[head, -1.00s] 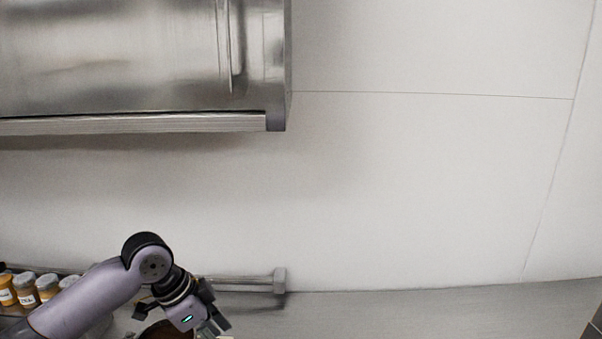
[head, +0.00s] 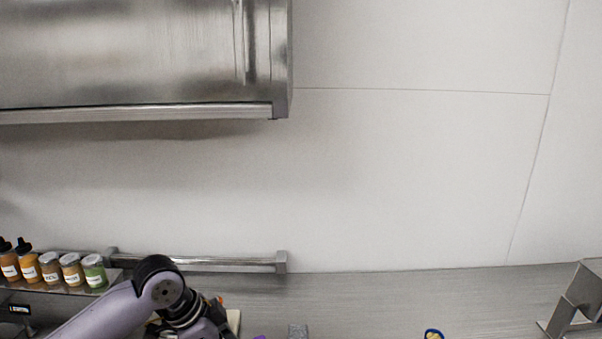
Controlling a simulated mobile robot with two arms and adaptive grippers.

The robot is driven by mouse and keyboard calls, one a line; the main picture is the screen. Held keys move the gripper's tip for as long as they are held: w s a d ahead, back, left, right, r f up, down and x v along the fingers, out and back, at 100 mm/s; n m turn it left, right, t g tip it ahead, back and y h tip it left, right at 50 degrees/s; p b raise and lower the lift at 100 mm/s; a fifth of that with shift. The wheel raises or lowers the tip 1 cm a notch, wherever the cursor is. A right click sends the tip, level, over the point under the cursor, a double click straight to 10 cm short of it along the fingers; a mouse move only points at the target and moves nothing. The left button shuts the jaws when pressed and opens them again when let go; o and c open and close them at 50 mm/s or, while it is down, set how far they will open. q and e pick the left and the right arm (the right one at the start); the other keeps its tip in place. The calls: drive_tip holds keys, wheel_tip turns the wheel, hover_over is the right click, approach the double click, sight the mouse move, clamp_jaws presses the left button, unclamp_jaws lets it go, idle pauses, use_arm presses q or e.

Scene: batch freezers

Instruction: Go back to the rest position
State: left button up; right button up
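My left arm comes in from the lower left in the head view. Its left gripper (head: 212,328) is at the bottom edge, cut off and partly hidden behind the wrist, so its fingers cannot be made out. A pale board-like thing (head: 234,321) shows just behind it. My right gripper is not in view.
Several bottles and jars (head: 50,268) stand on a shelf at the left. A metal rail (head: 225,262) runs along the wall. A steel cabinet (head: 130,55) hangs above. A metal bracket-like object (head: 578,298) is at the right. Small items, one blue (head: 433,333), show at the bottom edge.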

use_arm(q)
drive_tip(key=s+d+f+n+t, duration=0.1)
drive_tip(key=s+d+f+n, duration=0.35)
drive_tip(key=s+f, duration=0.65)
drive_tip(key=s+a+f+n+y, duration=0.2)
drive_tip(key=s+a+n, duration=0.1)
drive_tip(key=s+a, duration=0.3)
drive_tip(key=s+a+f+n+y, duration=0.25)
drive_tip(key=s+a+n, duration=0.2)
drive_tip(key=s, duration=0.35)
drive_tip(key=s+f+b, duration=0.3)
drive_tip(key=f+b, duration=0.5)
drive_tip(key=f, duration=2.8)
drive_tip(key=s+a+f+g+b, duration=0.1)
drive_tip(key=s+a+f+b, duration=0.1)
drive_tip(key=s+f, duration=0.6)
drive_tip(key=s+a+f+b, duration=0.1)
drive_tip(key=s+f+b, duration=0.2)
drive_tip(key=s+f, duration=0.5)
wheel_tip(320, 180, down, 3)
drive_tip(key=shift+a+f+m+g, duration=0.2)
drive_tip(key=shift+a+m+g, duration=0.15)
drive_tip(key=shift+m+g, duration=0.05)
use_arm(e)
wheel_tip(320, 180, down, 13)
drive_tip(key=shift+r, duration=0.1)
